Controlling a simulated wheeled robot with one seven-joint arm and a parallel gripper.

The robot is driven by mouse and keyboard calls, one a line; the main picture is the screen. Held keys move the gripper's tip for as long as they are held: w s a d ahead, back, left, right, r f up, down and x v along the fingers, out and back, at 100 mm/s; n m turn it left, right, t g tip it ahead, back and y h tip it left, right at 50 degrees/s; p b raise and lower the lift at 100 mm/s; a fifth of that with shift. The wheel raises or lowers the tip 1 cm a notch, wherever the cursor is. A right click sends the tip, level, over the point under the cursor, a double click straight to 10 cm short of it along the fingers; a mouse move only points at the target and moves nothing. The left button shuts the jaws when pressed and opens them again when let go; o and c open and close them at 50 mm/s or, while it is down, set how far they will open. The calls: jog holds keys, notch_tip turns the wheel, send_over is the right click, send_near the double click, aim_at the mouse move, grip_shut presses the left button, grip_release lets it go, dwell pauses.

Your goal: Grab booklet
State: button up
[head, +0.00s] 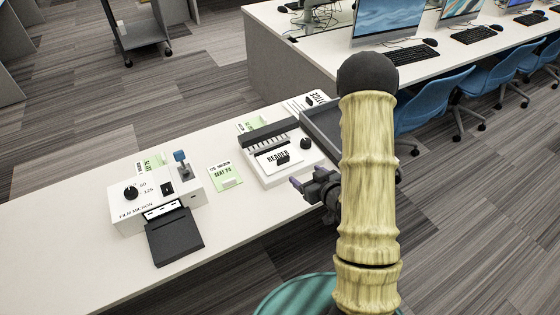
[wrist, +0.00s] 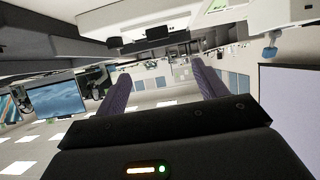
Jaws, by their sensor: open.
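I cannot tell for certain which item is the booklet. A green-and-white printed card or booklet marked SEAT (head: 225,177) lies flat on the white table, between the two machines. Similar green-and-white pieces lie behind the left machine (head: 152,162) and behind the reader (head: 250,125). The wrist picture looks upside down, and no booklet is clearly readable there.
A white film machine (head: 150,203) with a black tray (head: 174,237) stands at left. A white reader (head: 284,166) stands close to my gripper, with a grey tray (head: 322,128) behind. A NOTICE sign (head: 308,101) lies farther back. Bare table (head: 60,240) is free at left. Blue chairs (head: 440,100) stand right.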

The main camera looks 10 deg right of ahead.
jog(key=shift+s+a+t, duration=0.1)
jog(key=shift+s+t, duration=0.05)
jog(key=shift+t, duration=0.15)
jog(key=shift+f, duration=0.15)
jog(key=b+x, duration=0.6)
jog(key=x, duration=0.6)
jog(key=shift+a, duration=0.1)
dwell(0.4)
